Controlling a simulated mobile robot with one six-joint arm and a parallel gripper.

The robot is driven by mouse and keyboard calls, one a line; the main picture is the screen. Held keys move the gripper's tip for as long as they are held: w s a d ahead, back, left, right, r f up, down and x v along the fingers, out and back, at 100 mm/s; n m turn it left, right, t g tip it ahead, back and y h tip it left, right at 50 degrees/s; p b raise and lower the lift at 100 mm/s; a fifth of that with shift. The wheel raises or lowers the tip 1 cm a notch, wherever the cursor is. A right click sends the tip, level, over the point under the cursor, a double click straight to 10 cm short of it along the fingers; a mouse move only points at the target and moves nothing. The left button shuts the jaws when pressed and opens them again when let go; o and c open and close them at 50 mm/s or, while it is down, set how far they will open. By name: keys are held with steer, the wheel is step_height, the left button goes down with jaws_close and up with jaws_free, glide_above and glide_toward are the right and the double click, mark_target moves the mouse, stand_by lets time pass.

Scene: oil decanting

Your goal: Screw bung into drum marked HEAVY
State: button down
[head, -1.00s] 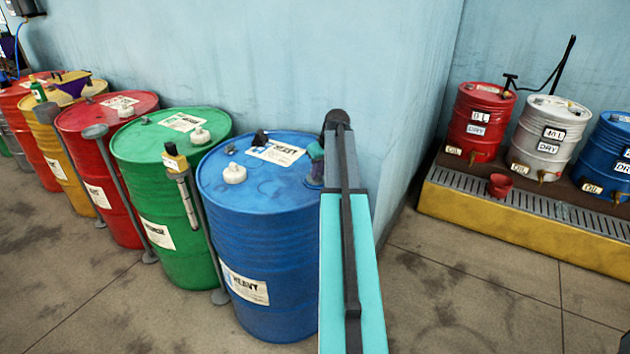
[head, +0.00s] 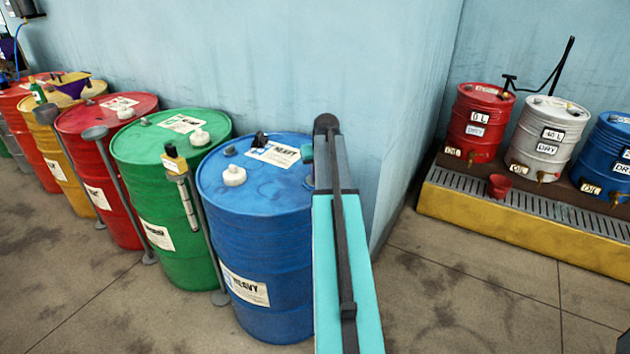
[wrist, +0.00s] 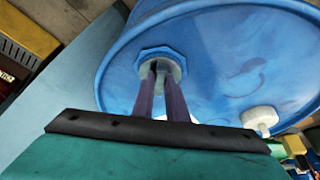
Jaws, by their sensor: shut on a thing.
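The blue drum (head: 265,230) has a front label (head: 245,286) reading HEAVY and another label on its top. In the wrist view, my gripper (wrist: 158,70) points down at the blue drum top (wrist: 215,60). Its purple fingers are shut on a grey round bung (wrist: 172,70). The bung is at the blue hexagonal fitting (wrist: 143,58) near the drum's rim. I cannot tell how deep it sits. In the head view, my arm hides the gripper and this bung.
The wall (head: 300,60) is close behind. Open floor (head: 470,290) lies right.

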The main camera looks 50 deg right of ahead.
steer(key=shift+w+m, duration=0.1)
steer(key=shift+m, duration=0.3)
steer(key=c, duration=1.7)
jaws_free()
steer(key=shift+o, duration=0.2)
steer(key=shift+a+r, duration=0.1)
steer(key=shift+r, duration=0.05)
steer(key=b+v, duration=0.2)
steer(key=v, duration=1.1)
steer(key=shift+a+r+b, duration=0.2)
steer(key=shift+a+b, duration=0.05)
steer(key=shift+b, duration=0.05)
steer(key=shift+s, duration=0.25)
